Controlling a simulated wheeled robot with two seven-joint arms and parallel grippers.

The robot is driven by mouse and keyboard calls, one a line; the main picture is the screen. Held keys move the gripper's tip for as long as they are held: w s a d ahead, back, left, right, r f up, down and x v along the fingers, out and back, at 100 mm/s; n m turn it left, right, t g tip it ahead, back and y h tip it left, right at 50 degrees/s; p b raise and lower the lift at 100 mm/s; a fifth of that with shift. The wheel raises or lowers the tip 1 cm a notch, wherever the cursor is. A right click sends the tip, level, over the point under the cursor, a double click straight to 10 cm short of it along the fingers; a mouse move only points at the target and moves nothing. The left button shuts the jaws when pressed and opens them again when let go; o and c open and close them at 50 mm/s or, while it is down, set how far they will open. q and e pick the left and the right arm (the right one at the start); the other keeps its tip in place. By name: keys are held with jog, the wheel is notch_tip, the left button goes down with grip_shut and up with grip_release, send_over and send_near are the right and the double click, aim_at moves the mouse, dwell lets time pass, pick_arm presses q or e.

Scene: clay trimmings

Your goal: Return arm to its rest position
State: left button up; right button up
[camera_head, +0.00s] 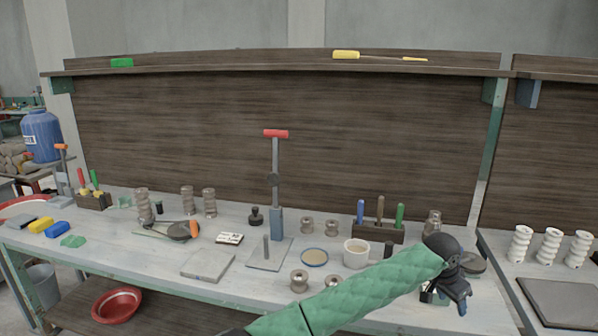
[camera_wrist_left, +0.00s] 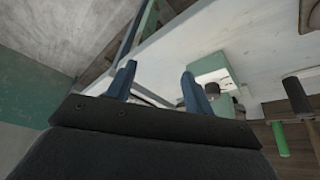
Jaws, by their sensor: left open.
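My left arm (camera_head: 375,285), in a green quilted sleeve, reaches from the bottom middle of the head view to the right. Its black wrist and left gripper (camera_head: 447,298) are over the right end of the workbench. In the left wrist view the two blue fingers of the left gripper (camera_wrist_left: 158,72) stand apart with nothing between them. Beyond them is the light bench top (camera_wrist_left: 215,38). A pale green device with a dark round knob (camera_wrist_left: 212,75) shows just past the right finger. My right gripper is in neither view.
A white cup (camera_head: 356,253), a tool block (camera_head: 378,233) and several grey spools stand near my left arm. A red-handled upright press (camera_head: 276,180) stands mid-bench. A dark round disc (camera_head: 473,263) lies beside the gripper. White spiral pieces (camera_head: 548,246) stand on the right table.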

pick_arm(q)
jog(key=s+a+f+n, duration=0.35)
jog(key=a+f, duration=0.45)
jog(key=f, duration=0.4)
jog(key=s+a+f+n+h, duration=0.15)
jog(key=s+a+f, duration=0.25)
jog(key=a+f, duration=0.65)
jog(key=s+a+f+n, duration=0.35)
jog(key=a+f, duration=0.35)
jog(key=f, duration=0.6)
jog(key=s+a+f+n+y, duration=0.1)
jog(key=s+a+f, duration=0.5)
jog(key=s+a, duration=0.4)
jog(key=s+a+f+n+y, duration=0.1)
jog(key=s+a+f+y, duration=0.1)
jog(key=s+a+f, duration=0.5)
jog(key=s+a+f+n+y, duration=0.1)
jog(key=s+a+f+y, duration=0.1)
jog(key=s+a+f, duration=0.5)
jog(key=s+a, duration=0.6)
jog(key=a, duration=0.1)
jog(key=shift+s+a+f, duration=0.15)
jog(key=shift+s+a, duration=0.15)
jog(key=shift+a, duration=0.1)
jog(key=shift+y, duration=0.25)
